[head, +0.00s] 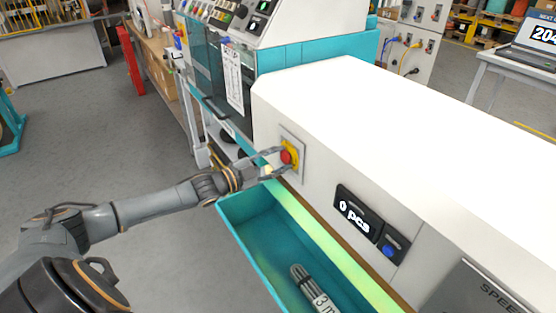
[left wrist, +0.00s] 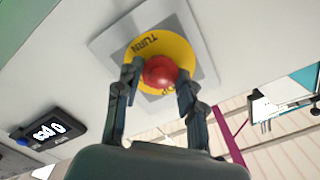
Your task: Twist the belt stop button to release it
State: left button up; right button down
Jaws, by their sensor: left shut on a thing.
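The belt stop button is a red knob (head: 287,157) on a yellow disc, set on a grey plate on the side of the white machine housing. In the left wrist view the red knob (left wrist: 160,72) stands out from the yellow disc (left wrist: 178,48), which carries the word TURN. My left gripper (head: 279,159) reaches it from the left. In the left wrist view the fingertips of the left gripper (left wrist: 158,76) are on either side of the red knob, shut on it. My right gripper is not in view.
A counter display (head: 358,212) reading 0 pcs and a blue button (head: 389,250) sit to the right on the housing. Open floor (head: 150,150) lies to the left.

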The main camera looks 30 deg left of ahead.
pick_arm(q)
jog(key=m, duration=0.3)
jog(key=shift+f+m+b, duration=0.1)
jog(key=shift+m+b, duration=0.25)
jog(key=shift+m, duration=0.05)
jog(key=shift+m+b, duration=0.35)
jog(key=shift+m, duration=0.75)
jog(key=o, duration=1.2)
jog(key=shift+d, duration=0.1)
jog(key=shift+v, duration=5.95)
